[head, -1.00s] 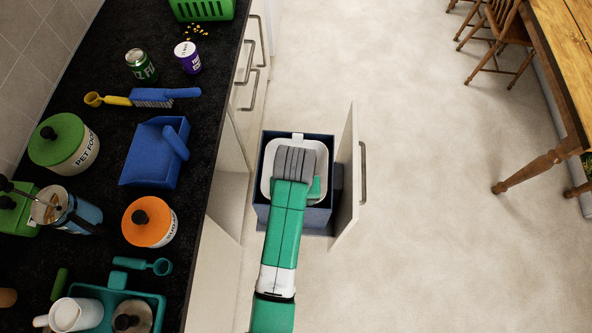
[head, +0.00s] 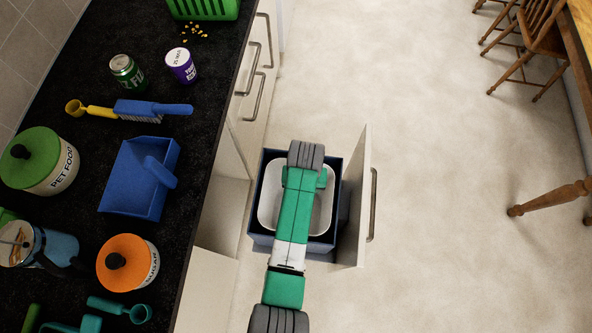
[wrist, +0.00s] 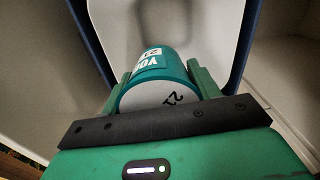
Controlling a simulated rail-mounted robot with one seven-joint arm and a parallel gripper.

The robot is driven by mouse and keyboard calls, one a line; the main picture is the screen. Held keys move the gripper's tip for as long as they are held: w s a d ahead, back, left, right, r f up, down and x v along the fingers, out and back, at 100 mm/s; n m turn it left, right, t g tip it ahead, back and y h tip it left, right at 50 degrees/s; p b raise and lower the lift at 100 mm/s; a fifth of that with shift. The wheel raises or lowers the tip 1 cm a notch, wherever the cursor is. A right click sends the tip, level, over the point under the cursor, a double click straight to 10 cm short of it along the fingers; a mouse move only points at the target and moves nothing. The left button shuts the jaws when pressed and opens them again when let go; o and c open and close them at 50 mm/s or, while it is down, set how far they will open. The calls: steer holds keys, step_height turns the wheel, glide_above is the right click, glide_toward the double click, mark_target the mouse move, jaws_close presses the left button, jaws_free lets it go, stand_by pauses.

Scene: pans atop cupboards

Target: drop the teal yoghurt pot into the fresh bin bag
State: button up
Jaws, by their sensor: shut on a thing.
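The teal yoghurt pot (wrist: 163,66), with white lettering and a pale lid, is between the two green fingers of my gripper (wrist: 154,76). My gripper is shut on it. In the head view my gripper (head: 305,178) is above the open bin, and my wrist hides the pot. The fresh bin bag (head: 269,207) is a white lining inside the dark blue bin (head: 254,222). In the wrist view the bag (wrist: 216,38) lies beyond and below the pot and looks empty where it shows.
The bin stands in an open cupboard unit, with its white door front (head: 354,205) to the right. The dark worktop (head: 205,160) on the left carries a blue dustpan (head: 130,185), a brush, canisters and a purple pot (head: 181,66).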

step_height(320, 180, down, 4)
steer(key=b, duration=0.2)
steer(key=shift+r+b, duration=0.1)
steer(key=shift+b, duration=0.2)
steer(key=shift+r, duration=0.15)
steer(key=o, duration=1.2)
step_height(320, 180, up, 8)
steer(key=shift+f+p, duration=0.1)
steer(key=shift+p, duration=0.45)
